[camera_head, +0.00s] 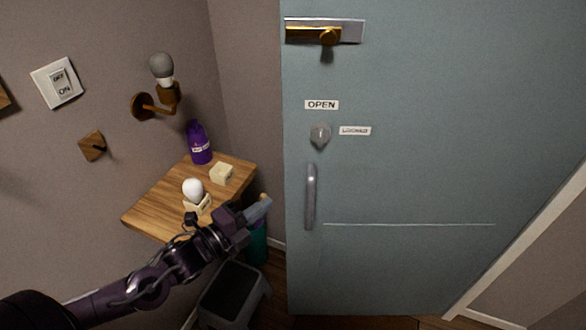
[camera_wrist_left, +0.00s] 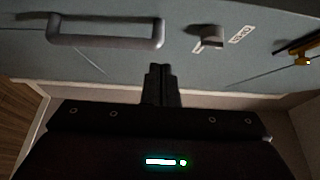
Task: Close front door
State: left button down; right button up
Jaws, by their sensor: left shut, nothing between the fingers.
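The front door (camera_head: 420,170) is blue-grey and fills the right of the head view. It has a metal pull handle (camera_head: 311,196), a round lock knob (camera_head: 320,133) between labels reading OPEN and LOCKED, and a brass latch (camera_head: 327,36) near the top. My left gripper (camera_head: 262,204) is left of the handle, apart from it in the head view. In the left wrist view its fingers (camera_wrist_left: 160,72) are together and empty, pointing toward the door, with the handle (camera_wrist_left: 105,29) at upper left and the knob (camera_wrist_left: 211,37) at upper right. My right gripper is not in view.
A wooden shelf (camera_head: 150,205) in the corner holds a purple bottle (camera_head: 199,143), a white bulb (camera_head: 193,188) and a pale block (camera_head: 221,174). A grey stool or bin (camera_head: 232,292) stands below. A lamp (camera_head: 162,69) and switch (camera_head: 58,83) are on the wall.

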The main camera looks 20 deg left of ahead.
pick_arm(q)
jog(key=p, duration=0.3)
send_near(306, 165)
jog(key=w+d, duration=0.1)
jog(key=d, duration=0.3)
jog(key=w, duration=0.1)
jog(key=w+a+p, duration=0.1)
jog(key=w, duration=0.1)
jog(key=shift+w+a+r, duration=0.15)
jog(key=shift+w+r, duration=0.05)
jog(key=shift+w+a+f, duration=0.1)
jog(key=shift+w+f, duration=0.1)
jog(key=shift+w, duration=0.25)
